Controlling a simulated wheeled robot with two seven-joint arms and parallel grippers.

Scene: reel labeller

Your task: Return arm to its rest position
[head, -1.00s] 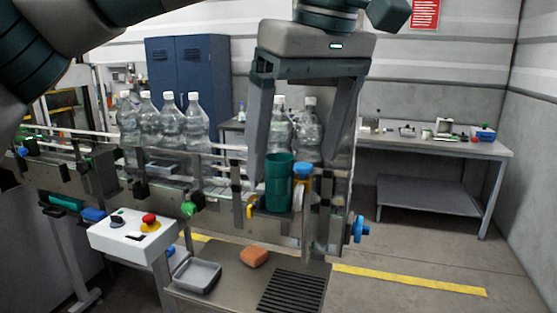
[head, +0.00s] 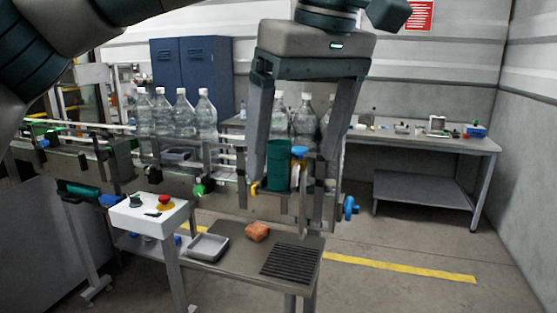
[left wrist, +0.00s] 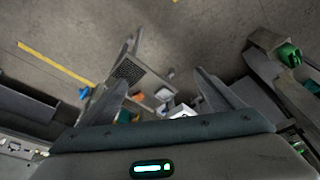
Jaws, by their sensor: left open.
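My left gripper (head: 290,168) hangs in the middle of the head view, pointing down with its two fingers spread and nothing between them. Its arm comes in from the upper left, bent high across the picture. Behind the fingers, apart from them, are a teal cylinder (head: 279,165) and clear bottles (head: 303,122) on the conveyor line. In the left wrist view the spread fingers (left wrist: 162,80) face down over the floor and a small side table (left wrist: 140,80). My right gripper is not in view.
A white control box (head: 148,217) with a red button stands at the front left. A low table (head: 225,262) holds a grey tray (head: 208,247), an orange-brown block (head: 257,231) and a black grille. More bottles stand left on the conveyor. A workbench (head: 430,140) stands back right; floor at right is clear.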

